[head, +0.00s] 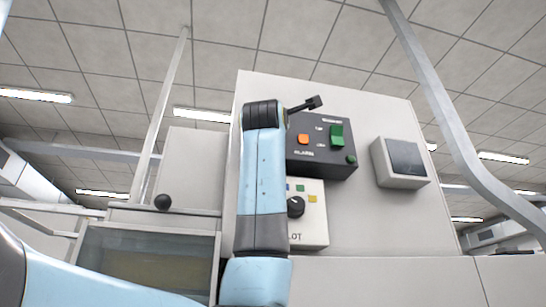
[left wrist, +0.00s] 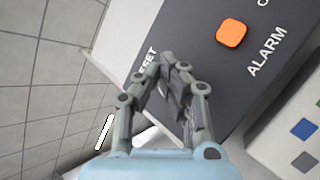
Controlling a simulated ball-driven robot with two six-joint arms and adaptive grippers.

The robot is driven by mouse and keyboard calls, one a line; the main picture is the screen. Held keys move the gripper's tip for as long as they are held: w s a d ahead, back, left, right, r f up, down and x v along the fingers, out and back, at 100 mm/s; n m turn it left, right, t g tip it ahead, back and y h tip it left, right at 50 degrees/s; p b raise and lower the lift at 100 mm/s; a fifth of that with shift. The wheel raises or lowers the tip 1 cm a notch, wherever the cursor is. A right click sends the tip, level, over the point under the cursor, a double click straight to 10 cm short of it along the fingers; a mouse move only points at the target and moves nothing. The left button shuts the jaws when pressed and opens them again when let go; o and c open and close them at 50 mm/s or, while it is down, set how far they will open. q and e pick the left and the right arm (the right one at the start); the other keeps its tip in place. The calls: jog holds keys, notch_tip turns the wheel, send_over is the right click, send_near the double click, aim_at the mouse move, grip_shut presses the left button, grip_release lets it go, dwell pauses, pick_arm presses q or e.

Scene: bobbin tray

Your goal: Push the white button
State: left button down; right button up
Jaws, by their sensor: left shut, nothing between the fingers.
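No white button shows clearly in either view. The dark panel (head: 318,168) on the pale cabinet carries an orange button, a green switch and the word ALARM. In the left wrist view the panel (left wrist: 205,85) fills the upper right, with its orange button (left wrist: 231,33). Lettering ending in "SET" is partly hidden behind my left gripper (left wrist: 168,66). Its fingers are shut and empty, in front of the panel's left edge; I cannot tell whether they touch it. In the head view my left arm hides the panel's left side and the gripper's fingers. My right gripper is not in view.
Below the panel is a cream box (head: 313,228) with a black knob and coloured squares. A grey box with a dark face (head: 407,157) is on the right. A black ball (head: 162,202) sits at the left above a glass-fronted case (head: 150,228). Metal rails flank the cabinet.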

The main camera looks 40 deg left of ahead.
pick_arm(q)
jog(key=shift+w+a, duration=0.3)
dwell(0.5)
jog(key=shift+s+d, duration=0.1)
dwell(0.3)
jog(key=shift+s+d+b, duration=0.35)
jog(key=shift+s+d, duration=0.2)
jog(key=shift+d, duration=0.05)
jog(key=shift+s+d+b, duration=0.6)
jog(key=shift+s+d, duration=1)
jog(key=shift+d, duration=0.25)
jog(key=shift+f, duration=0.1)
